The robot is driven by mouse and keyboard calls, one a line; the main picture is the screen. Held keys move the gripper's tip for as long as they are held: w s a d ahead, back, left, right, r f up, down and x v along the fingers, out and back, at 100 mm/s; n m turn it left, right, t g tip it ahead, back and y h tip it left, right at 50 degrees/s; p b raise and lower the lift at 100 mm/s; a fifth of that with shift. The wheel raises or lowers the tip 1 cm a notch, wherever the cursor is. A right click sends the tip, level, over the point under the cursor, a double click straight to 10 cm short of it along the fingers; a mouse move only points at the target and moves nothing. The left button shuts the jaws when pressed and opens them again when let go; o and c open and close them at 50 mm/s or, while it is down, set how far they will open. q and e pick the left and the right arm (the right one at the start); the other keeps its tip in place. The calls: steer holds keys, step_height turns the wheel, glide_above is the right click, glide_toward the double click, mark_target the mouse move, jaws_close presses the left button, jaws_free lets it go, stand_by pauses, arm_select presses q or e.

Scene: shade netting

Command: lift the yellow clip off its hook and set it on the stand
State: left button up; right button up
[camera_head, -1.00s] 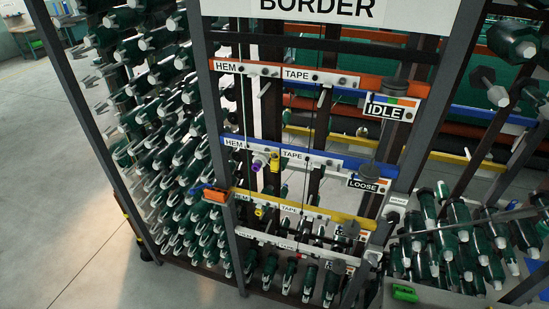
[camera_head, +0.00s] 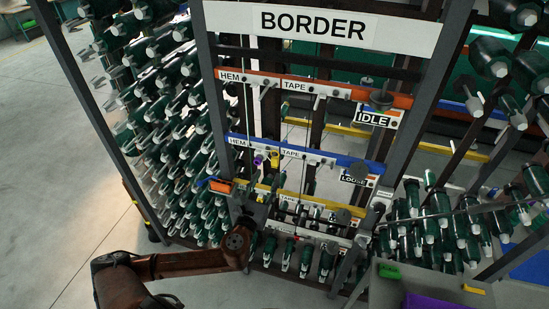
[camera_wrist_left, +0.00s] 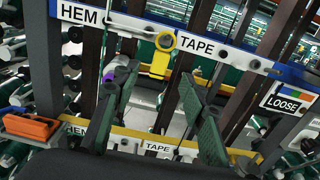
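The yellow clip (camera_head: 275,160) hangs on the blue HEM/TAPE rail of the rack, just right of a purple clip (camera_head: 257,160). In the left wrist view the yellow clip (camera_wrist_left: 158,66) has a round ring at its top, over the rail. My left gripper (camera_head: 258,202) is below and in front of it, small and dark in the head view. In the wrist view its two green fingers (camera_wrist_left: 160,76) are open and apart, with the clip visible beyond the gap between them. The grey-topped stand (camera_head: 395,292) is at the lower right. My right gripper is not in view.
A green block (camera_head: 389,271) and a purple item (camera_head: 432,302) are on the stand. Dense green spools fill both sides. A LOOSE sign (camera_head: 356,180) hangs right of the clip. Open floor lies left.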

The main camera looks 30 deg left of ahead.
mark_target(274, 161)
arm_select(q)
steer(key=x, duration=0.2)
steer(key=p+x, duration=0.1)
steer(key=x, duration=0.1)
steer(key=r+x, duration=0.1)
steer(key=x, duration=0.2)
steer(key=shift+p, duration=0.35)
steer(key=shift+w+f, duration=0.1)
steer(key=shift+w, duration=0.2)
steer(key=shift+c, duration=0.3)
steer(key=c, duration=1)
